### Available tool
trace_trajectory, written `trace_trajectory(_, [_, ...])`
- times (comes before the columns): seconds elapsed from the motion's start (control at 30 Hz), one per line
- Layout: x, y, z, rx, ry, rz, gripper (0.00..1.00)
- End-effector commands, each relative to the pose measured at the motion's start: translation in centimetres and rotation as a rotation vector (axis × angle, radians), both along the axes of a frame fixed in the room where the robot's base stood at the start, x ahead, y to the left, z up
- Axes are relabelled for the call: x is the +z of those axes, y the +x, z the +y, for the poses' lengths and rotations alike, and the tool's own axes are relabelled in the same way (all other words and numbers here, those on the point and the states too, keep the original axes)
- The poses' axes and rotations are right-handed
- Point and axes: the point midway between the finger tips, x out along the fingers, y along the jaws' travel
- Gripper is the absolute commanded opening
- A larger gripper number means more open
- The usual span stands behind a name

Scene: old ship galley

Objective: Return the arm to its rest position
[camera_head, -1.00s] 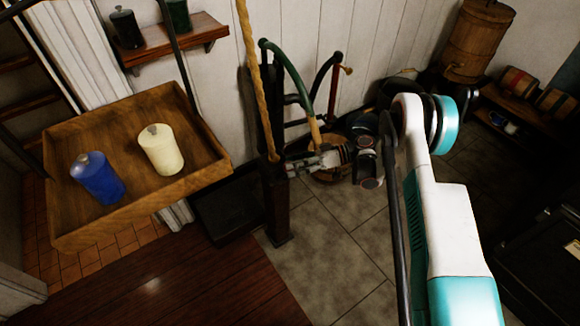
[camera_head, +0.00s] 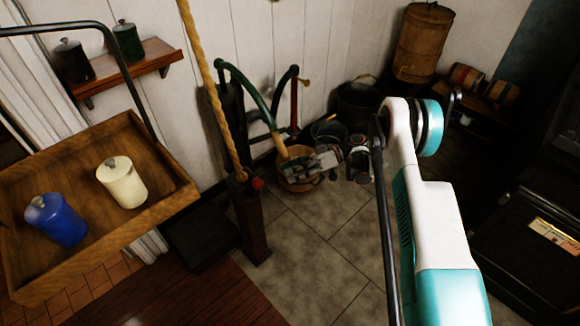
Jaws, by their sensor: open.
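My arm reaches up from the lower right of the head view, white and teal, bent at the elbow near the top. My gripper (camera_head: 318,163) is at the far end of the arm, pointing left, with its jaws open and small in the picture. It shows in front of the wooden bucket (camera_head: 296,184) beneath the green-handled pump (camera_head: 262,100). I see nothing held between the jaws. I cannot tell the gap between gripper and bucket.
A hanging wooden tray (camera_head: 165,206) at left holds a blue canister (camera_head: 57,222) and a cream canister (camera_head: 122,183). A post with a rope (camera_head: 213,90) stands left of the gripper. A dark stove (camera_head: 530,240) is at right. Tiled floor (camera_head: 315,260) lies open in the middle.

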Motion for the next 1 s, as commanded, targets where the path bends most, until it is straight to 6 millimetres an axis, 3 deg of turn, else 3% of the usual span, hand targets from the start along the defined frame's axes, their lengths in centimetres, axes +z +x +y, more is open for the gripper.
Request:
trace_trajectory(0.23, [0.2,0.1,0.0,-0.002,-0.003,0.002,0.61])
trace_trajectory(0.37, [1.8,0.6,0.2,-0.023,-0.036,0.020,0.61])
trace_trajectory(0.67, [10.2,2.2,0.4,-0.164,-0.232,0.122,0.61])
trace_trajectory(1.0, [18.9,0.4,-0.3,-0.359,-0.453,0.212,0.61])
